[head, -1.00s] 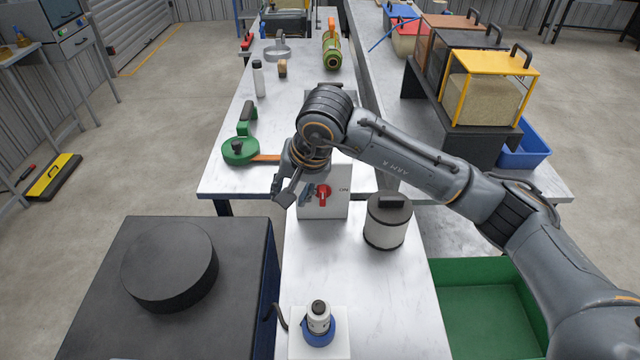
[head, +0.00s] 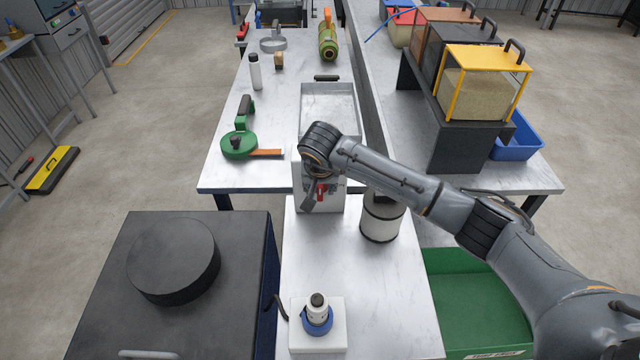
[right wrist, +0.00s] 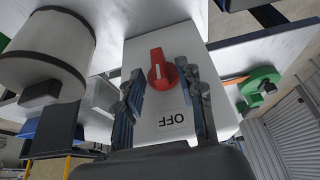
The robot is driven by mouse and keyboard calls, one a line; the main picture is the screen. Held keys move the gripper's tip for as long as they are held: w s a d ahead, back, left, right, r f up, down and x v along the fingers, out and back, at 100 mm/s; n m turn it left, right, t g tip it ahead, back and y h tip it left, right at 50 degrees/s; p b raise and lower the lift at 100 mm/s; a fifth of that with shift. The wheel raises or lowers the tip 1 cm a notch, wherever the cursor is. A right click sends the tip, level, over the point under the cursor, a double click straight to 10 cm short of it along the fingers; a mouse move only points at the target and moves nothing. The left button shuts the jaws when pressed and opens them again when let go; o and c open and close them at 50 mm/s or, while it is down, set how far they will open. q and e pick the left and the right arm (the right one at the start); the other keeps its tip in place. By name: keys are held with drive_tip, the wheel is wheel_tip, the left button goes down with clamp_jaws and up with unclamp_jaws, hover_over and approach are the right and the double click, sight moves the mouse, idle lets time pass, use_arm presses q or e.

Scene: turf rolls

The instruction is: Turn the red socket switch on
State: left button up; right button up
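The red socket switch (head: 321,192) is a red rotary knob on the front of a white box (head: 331,203) on the narrow white bench. In the right wrist view the red knob (right wrist: 161,68) stands on the white face, its grip running roughly up and down the picture. An upside-down OFF label (right wrist: 172,119) shows on the face. My right gripper (right wrist: 166,82) is open, with one finger on each side of the knob and gaps between. In the head view my right gripper (head: 315,196) partly covers the box. My left gripper is not in view.
A white cylinder with a dark top (head: 381,218) stands close right of the box, under my right arm. A white block with a blue-ringed plug (head: 317,316) is on the near bench. A green tool (head: 239,144) lies back left. The middle of the near bench is clear.

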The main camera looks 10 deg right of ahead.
drive_tip(key=shift+w+f, duration=0.25)
drive_tip(key=shift+f, duration=0.4)
clamp_jaws()
drive_tip(key=shift+d, duration=0.1)
drive_tip(key=y+b, duration=0.2)
drive_tip(key=b, duration=0.3)
drive_tip(key=m+t+y+b, duration=0.1)
drive_tip(key=y+b, duration=0.1)
drive_tip(key=b, duration=0.3)
drive_tip(key=d+y+b, duration=0.1)
drive_tip(key=y+b, duration=0.1)
drive_tip(key=b, duration=0.4)
drive_tip(key=shift+s+f+t, duration=0.15)
drive_tip(key=shift+f+t, duration=0.05)
drive_tip(key=shift+t, duration=0.1)
